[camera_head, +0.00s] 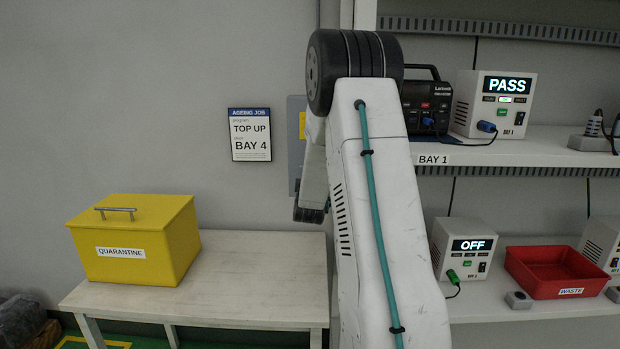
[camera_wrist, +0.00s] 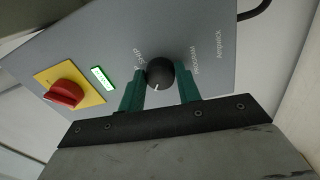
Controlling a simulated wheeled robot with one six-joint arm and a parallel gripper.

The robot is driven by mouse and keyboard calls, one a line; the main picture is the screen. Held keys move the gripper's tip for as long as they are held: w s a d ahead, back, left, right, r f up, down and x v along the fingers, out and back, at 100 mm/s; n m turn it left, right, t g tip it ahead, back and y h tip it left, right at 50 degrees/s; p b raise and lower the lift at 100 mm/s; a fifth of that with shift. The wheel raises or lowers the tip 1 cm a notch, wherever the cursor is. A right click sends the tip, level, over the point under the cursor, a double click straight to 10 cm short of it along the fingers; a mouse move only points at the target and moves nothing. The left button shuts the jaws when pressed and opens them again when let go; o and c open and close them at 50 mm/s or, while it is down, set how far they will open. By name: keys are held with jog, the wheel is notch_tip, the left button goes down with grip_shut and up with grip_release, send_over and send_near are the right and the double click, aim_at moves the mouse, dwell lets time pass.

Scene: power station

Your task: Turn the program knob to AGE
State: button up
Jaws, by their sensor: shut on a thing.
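In the wrist view the black round program knob (camera_wrist: 160,72) sits on a grey panel (camera_wrist: 205,55). Its white pointer mark faces the lower edge of the picture, toward my gripper.
A red switch (camera_wrist: 64,94) on a yellow plate and a small lit green display (camera_wrist: 103,77) share the panel. A wall sheet (camera_head: 250,134) reads TOP UP, BAY 4. A yellow QUARANTINE box (camera_head: 137,240) stands on a bench (camera_head: 250,290). Shelves with testers (camera_head: 495,104) are right.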

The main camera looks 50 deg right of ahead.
jog(key=shift+f, duration=0.15)
dwell(0.3)
jog(key=o, duration=1)
jog(key=shift+c, duration=0.2)
jog(key=shift+s+a, duration=0.1)
jog(key=shift+s, duration=0.05)
jog(key=v, duration=0.7)
jog(key=shift+s+a, duration=0.2)
